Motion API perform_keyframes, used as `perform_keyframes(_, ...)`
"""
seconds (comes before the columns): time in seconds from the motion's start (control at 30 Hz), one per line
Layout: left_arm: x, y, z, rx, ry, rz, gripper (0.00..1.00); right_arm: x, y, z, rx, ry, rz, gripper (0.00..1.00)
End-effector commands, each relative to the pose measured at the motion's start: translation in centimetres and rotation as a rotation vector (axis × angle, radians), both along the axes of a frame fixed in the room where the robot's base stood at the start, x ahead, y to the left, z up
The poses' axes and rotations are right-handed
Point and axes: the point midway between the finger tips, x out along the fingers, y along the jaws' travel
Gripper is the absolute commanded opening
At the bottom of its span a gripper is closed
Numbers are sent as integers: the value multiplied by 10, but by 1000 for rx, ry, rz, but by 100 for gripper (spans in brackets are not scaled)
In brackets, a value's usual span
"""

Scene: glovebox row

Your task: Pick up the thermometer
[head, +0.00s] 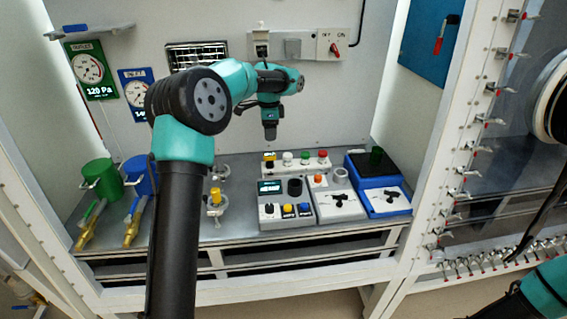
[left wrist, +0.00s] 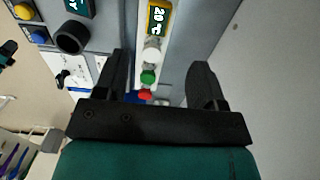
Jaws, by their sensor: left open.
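The thermometer is a small yellow device with a dark display reading about 20 °C. It shows at the top of the left wrist view (left wrist: 160,16), and in the head view as a small yellow box (head: 269,157) at the left end of a pale button strip. My left gripper (head: 270,133) hangs pointing down just above it in the head view. In the left wrist view its two black fingers (left wrist: 158,60) are apart and empty, with the thermometer beyond the fingertips. My right arm shows only at the lower right; its gripper is out of view.
The pale strip (head: 313,168) carries white, green and red buttons close to the thermometer. A grey control box (head: 285,208) with a display stands in front, with a blue scale-like device (head: 385,207) to the right. The back wall is close behind.

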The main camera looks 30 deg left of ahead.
Motion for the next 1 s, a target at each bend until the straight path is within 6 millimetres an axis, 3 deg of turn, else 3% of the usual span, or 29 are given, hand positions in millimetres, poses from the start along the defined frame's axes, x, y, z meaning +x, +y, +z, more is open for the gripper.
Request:
perform_keyframes(0.27,0,0,-7,-1,0,1,64,0,0,0,0,0,0,43)
perform_keyframes(0.7,-1,0,-65,-3,1,1,64,0,0,0,0,0,0,43)
perform_keyframes(1.0,-1,0,-69,-2,0,2,64,0,0,0,0,0,0,43)
